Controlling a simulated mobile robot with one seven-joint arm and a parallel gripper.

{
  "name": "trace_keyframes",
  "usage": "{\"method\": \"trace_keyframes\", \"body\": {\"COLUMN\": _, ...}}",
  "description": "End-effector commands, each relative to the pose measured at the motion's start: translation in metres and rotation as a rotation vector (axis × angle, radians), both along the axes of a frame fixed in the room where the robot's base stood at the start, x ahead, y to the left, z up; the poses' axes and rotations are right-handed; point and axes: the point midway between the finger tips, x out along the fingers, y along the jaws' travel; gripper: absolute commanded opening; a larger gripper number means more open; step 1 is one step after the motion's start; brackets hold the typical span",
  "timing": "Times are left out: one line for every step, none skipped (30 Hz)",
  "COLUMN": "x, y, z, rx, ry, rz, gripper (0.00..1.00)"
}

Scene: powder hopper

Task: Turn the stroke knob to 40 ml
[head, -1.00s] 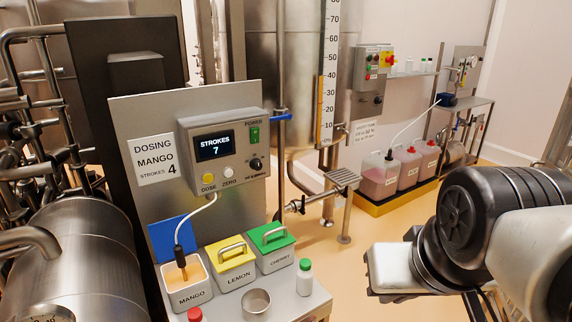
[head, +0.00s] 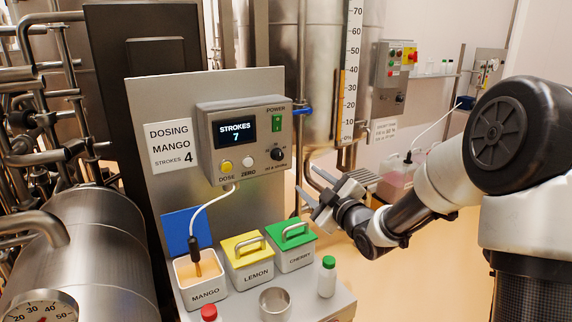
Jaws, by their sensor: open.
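The stroke knob (head: 277,154) is a small black dial at the lower right of the grey dosing box (head: 212,156), with small numbers around it. Its exact setting is too small to read. The display (head: 235,131) above reads STROKES 7. My gripper (head: 312,201) is open and empty, to the right of and below the knob, apart from it. It is in front of the floor beside the dosing stand.
Below the box stand tubs of mango (head: 199,290), lemon (head: 247,267) and cherry (head: 291,252). A metal cup (head: 275,303) and a green-capped bottle (head: 327,279) stand in front. A tube (head: 212,205) hangs from the box into the mango tub. A green power switch (head: 277,123) is above the knob.

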Motion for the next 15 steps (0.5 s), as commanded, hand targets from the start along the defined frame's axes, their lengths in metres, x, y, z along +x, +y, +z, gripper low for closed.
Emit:
{"method": "trace_keyframes", "body": {"x": 0.001, "y": 0.002, "z": -0.002, "rx": 0.009, "ry": -0.016, "rz": 0.010, "gripper": 0.44}}
{"method": "trace_keyframes", "body": {"x": 0.002, "y": 0.003, "z": -0.002, "rx": 0.012, "ry": -0.024, "rz": 0.014, "gripper": 0.44}}
{"method": "trace_keyframes", "body": {"x": 0.003, "y": 0.005, "z": -0.001, "rx": 0.015, "ry": -0.031, "rz": 0.018, "gripper": 0.44}}
{"method": "trace_keyframes", "body": {"x": 0.005, "y": 0.006, "z": -0.001, "rx": 0.016, "ry": -0.034, "rz": 0.020, "gripper": 0.44}}
{"method": "trace_keyframes", "body": {"x": 0.007, "y": 0.008, "z": -0.001, "rx": 0.017, "ry": -0.034, "rz": 0.020, "gripper": 0.44}}
{"method": "trace_keyframes", "body": {"x": 0.011, "y": 0.010, "z": 0.000, "rx": 0.016, "ry": -0.033, "rz": 0.020, "gripper": 0.44}}
{"method": "trace_keyframes", "body": {"x": 0.015, "y": 0.013, "z": 0.000, "rx": 0.016, "ry": -0.033, "rz": 0.020, "gripper": 0.44}}
{"method": "trace_keyframes", "body": {"x": 0.019, "y": 0.015, "z": 0.000, "rx": 0.018, "ry": -0.034, "rz": 0.020, "gripper": 0.44}}
{"method": "trace_keyframes", "body": {"x": 0.025, "y": 0.019, "z": 0.000, "rx": 0.018, "ry": -0.032, "rz": 0.020, "gripper": 0.44}}
{"method": "trace_keyframes", "body": {"x": 0.030, "y": 0.022, "z": 0.000, "rx": 0.017, "ry": -0.032, "rz": 0.019, "gripper": 0.44}}
{"method": "trace_keyframes", "body": {"x": 0.035, "y": 0.025, "z": 0.000, "rx": 0.017, "ry": -0.033, "rz": 0.020, "gripper": 0.44}}
{"method": "trace_keyframes", "body": {"x": 0.043, "y": 0.030, "z": 0.000, "rx": 0.017, "ry": -0.032, "rz": 0.020, "gripper": 0.44}}
{"method": "trace_keyframes", "body": {"x": 0.049, "y": 0.034, "z": 0.000, "rx": 0.017, "ry": -0.032, "rz": 0.020, "gripper": 0.44}}
{"method": "trace_keyframes", "body": {"x": 0.054, "y": 0.037, "z": 0.000, "rx": 0.019, "ry": -0.031, "rz": 0.020, "gripper": 0.44}}
{"method": "trace_keyframes", "body": {"x": 0.062, "y": 0.041, "z": 0.000, "rx": 0.019, "ry": -0.031, "rz": 0.019, "gripper": 0.44}}
